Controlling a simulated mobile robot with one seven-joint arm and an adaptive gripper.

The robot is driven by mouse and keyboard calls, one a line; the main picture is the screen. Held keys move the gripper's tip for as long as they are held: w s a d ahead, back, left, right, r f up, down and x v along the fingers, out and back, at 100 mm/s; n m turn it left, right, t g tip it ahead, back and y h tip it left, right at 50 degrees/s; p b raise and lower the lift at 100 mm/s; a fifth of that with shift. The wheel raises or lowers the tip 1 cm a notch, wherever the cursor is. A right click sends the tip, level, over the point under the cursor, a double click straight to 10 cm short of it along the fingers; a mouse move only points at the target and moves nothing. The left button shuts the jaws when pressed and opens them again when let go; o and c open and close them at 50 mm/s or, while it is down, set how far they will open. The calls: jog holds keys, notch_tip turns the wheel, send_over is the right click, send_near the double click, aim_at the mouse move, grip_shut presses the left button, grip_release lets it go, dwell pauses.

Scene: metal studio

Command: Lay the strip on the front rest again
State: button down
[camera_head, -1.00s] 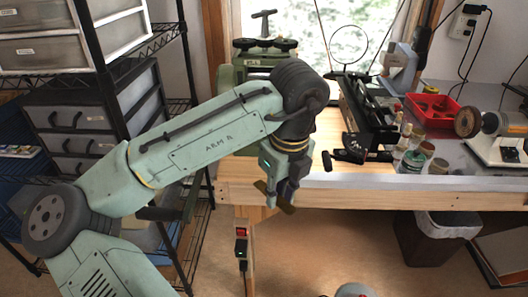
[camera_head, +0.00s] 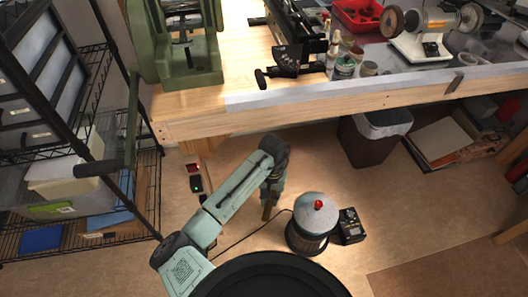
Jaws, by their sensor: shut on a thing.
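My gripper (camera_head: 270,196) hangs at the end of my arm, pointing down, below and in front of the wooden bench's front edge. It is shut on a small brown piece, likely the strip (camera_head: 267,213), which shows below the fingers. The piece is small here, so its full length and tilt are hard to tell. I cannot pick out the front rest with certainty.
The wooden bench (camera_head: 200,122) carries a green machine (camera_head: 190,62), a black tool, jars, a red tray (camera_head: 358,14) and a grinder (camera_head: 432,28). A domed drum with a red knob (camera_head: 318,204) stands right of my gripper. A wire rack (camera_head: 148,190) is at left.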

jog(key=f, duration=0.1)
jog(key=f+n, duration=0.1)
jog(key=w+d+f+n, duration=0.1)
jog(key=f, duration=0.1)
jog(key=shift+s, duration=0.1)
